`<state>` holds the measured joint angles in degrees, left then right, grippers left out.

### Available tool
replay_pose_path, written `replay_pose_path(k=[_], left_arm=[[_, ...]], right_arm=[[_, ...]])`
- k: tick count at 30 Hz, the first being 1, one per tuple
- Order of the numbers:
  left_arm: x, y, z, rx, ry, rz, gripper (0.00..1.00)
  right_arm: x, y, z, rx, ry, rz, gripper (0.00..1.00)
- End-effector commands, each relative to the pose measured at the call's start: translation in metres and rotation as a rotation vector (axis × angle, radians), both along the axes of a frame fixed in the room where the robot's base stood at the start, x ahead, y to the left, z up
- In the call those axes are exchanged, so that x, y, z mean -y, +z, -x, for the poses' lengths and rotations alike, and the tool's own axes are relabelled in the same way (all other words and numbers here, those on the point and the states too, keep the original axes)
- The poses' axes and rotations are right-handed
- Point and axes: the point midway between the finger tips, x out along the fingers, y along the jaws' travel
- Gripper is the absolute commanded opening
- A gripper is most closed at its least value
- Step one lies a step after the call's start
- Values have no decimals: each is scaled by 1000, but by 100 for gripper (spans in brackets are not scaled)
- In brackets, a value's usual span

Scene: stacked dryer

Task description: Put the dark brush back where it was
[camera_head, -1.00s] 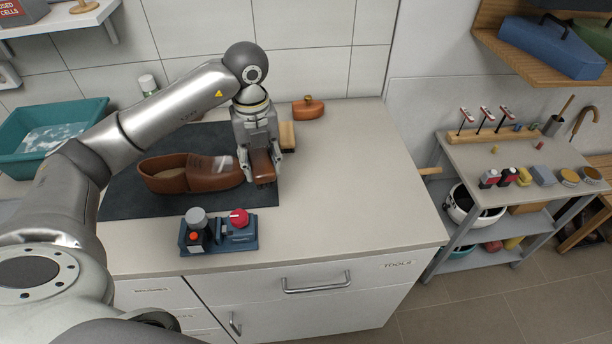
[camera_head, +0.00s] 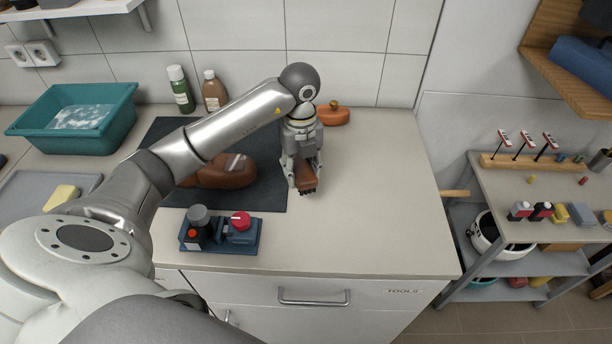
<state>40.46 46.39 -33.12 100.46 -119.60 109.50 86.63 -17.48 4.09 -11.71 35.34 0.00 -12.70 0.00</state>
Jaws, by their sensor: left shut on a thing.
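My left gripper (camera_head: 304,175) points down and is shut on a brush (camera_head: 307,180) with a brown wooden back and dark bristles. The brush is just right of the dark mat (camera_head: 262,198), over the bare worktop; whether it touches the worktop I cannot tell. A brown leather shoe (camera_head: 233,172) lies on the mat, partly hidden behind my left arm. An orange-brown block with a knob (camera_head: 335,116) stands on the worktop behind the gripper. My right gripper is not in view.
A blue tray (camera_head: 220,249) with a grey-topped item and a red-topped tin stands at the front of the worktop (camera_head: 385,200). A teal basin (camera_head: 75,118) and two bottles (camera_head: 181,90) are at the back left. The worktop's right part is clear.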

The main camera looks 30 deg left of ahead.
Motion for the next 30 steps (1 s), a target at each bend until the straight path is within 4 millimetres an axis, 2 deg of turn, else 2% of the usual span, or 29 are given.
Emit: replay_pose_path(k=[1, 6, 14, 15, 19, 30], left_arm=[[-2, -9, -6, -8, 1, 1, 20], [-8, -31, -24, -3, 1, 1, 20], [-12, -47, -35, -4, -1, -1, 20], [-11, -53, -33, -8, -1, 1, 20], [-11, -70, -34, -5, -2, 0, 20], [-12, -79, -34, -2, -2, -1, 20]], right_arm=[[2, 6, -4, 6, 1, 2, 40], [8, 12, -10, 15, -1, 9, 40], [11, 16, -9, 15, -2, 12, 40], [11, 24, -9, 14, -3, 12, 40], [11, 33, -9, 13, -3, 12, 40], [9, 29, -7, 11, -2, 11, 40]])
